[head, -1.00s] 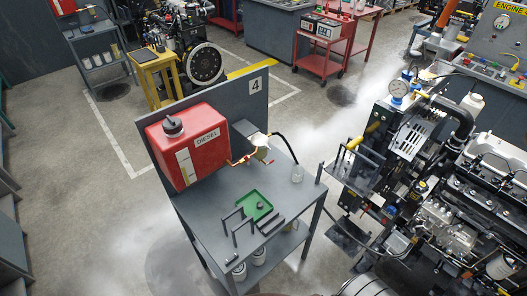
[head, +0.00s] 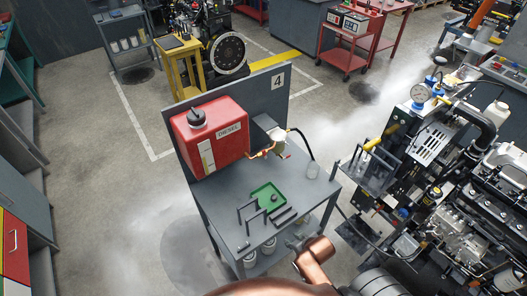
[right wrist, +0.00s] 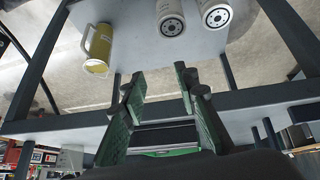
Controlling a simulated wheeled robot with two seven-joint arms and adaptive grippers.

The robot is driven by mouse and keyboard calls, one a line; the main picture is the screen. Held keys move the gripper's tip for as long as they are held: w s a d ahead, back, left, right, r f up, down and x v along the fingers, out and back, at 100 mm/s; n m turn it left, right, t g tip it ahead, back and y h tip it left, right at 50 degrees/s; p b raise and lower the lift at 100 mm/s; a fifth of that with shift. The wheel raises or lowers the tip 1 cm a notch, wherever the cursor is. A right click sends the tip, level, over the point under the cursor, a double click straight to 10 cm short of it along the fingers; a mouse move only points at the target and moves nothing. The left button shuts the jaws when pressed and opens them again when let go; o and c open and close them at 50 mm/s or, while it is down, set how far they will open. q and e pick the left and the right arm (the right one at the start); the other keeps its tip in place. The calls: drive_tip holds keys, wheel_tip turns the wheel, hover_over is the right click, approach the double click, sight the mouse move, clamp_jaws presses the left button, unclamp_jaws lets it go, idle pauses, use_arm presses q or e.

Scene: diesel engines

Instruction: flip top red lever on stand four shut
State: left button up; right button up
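Stand four is a grey bench (head: 235,213) whose upright back panel carries a plate with the number 4 (head: 278,82). A red DIESEL tank (head: 210,137) is mounted on the panel. Right of it runs copper pipework (head: 262,153) with small red parts by a pale filter housing (head: 276,136); the lever positions are too small to tell. My right gripper (head: 297,241) is low at the stand's front right edge, well below the pipework and partly hidden by my copper-coloured arm. In the right wrist view its green-padded fingers (right wrist: 162,84) are spread and empty. My left gripper is out of view.
A yellow jug (right wrist: 97,48) and white filters (right wrist: 170,15) are on the lower shelf. A large engine rig (head: 440,200) stands close on the right. Floor left of the stand is clear.

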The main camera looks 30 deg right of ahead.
wheel_tip(320, 180, up, 6)
drive_tip(key=n+t+y, duration=0.2)
drive_tip(key=n+t, duration=0.1)
drive_tip(key=t, duration=0.8)
approach(264, 152)
drive_tip(key=w, duration=0.3)
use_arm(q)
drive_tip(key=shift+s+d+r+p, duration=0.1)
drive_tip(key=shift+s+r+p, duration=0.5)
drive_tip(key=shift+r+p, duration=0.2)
use_arm(e)
drive_tip(key=shift+w+a+f, duration=0.1)
drive_tip(key=shift+w+a, duration=0.05)
drive_tip(key=shift+w, duration=1.1)
drive_tip(key=shift+w+a+f, duration=0.1)
drive_tip(key=shift+w, duration=1.1)
drive_tip(key=shift+w+a+f, duration=0.1)
drive_tip(key=shift+w+a, duration=0.05)
drive_tip(key=shift+w, duration=1.1)
drive_tip(key=shift+c, duration=0.6)
clamp_jaws()
